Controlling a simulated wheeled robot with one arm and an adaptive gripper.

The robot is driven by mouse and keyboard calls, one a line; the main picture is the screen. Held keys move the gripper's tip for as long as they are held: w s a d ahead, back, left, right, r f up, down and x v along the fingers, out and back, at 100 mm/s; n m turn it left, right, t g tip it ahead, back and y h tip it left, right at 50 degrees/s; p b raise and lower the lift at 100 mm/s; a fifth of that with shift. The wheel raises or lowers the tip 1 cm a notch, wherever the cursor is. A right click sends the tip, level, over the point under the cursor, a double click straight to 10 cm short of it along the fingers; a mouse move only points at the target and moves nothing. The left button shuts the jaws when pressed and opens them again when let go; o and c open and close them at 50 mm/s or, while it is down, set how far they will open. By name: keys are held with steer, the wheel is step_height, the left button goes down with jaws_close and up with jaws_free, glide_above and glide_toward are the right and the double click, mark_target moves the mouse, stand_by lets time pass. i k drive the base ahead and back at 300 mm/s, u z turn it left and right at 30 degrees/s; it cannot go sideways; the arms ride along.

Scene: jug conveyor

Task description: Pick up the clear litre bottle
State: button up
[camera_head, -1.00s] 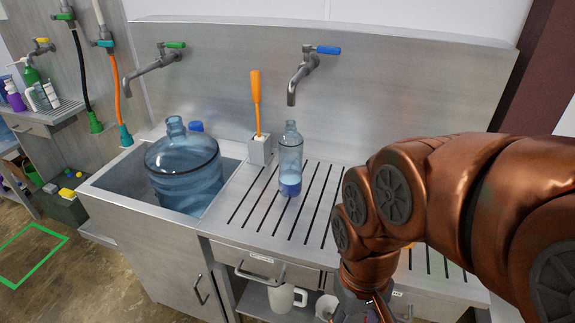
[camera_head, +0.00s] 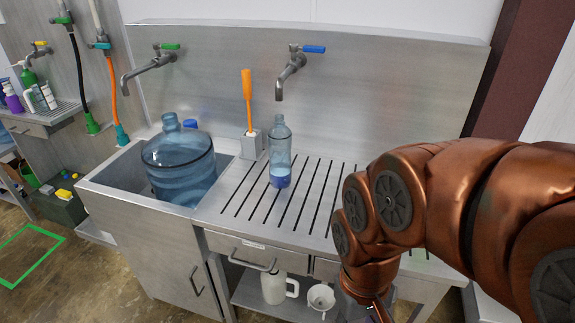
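The clear litre bottle (camera_head: 280,152) stands upright on the slotted steel drainboard (camera_head: 318,205). It is see-through with a bluish tint, and its lower part looks deeper blue. Nothing touches it. My copper-coloured arm enters from the right and bends down in front of the counter. My gripper is at or below the bottom edge of the picture, near the arm's lower end, and its fingers cannot be made out. The arm's lower end is to the right of the bottle and lower than the drainboard.
A large blue jug (camera_head: 180,165) sits in the sink (camera_head: 118,172) left of the bottle. An orange-handled brush (camera_head: 247,100) stands in a holder (camera_head: 251,145) just behind it. A tap (camera_head: 290,72) with a blue handle overhangs the drainboard. A white jug (camera_head: 275,288) and a funnel (camera_head: 321,297) are on the shelf below.

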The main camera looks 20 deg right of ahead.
mark_target(279, 137)
steer(key=u, duration=0.05)
steer(key=k, duration=0.25)
steer(key=z, duration=0.8)
steer(key=i, duration=0.65)
steer(key=u, duration=2.1)
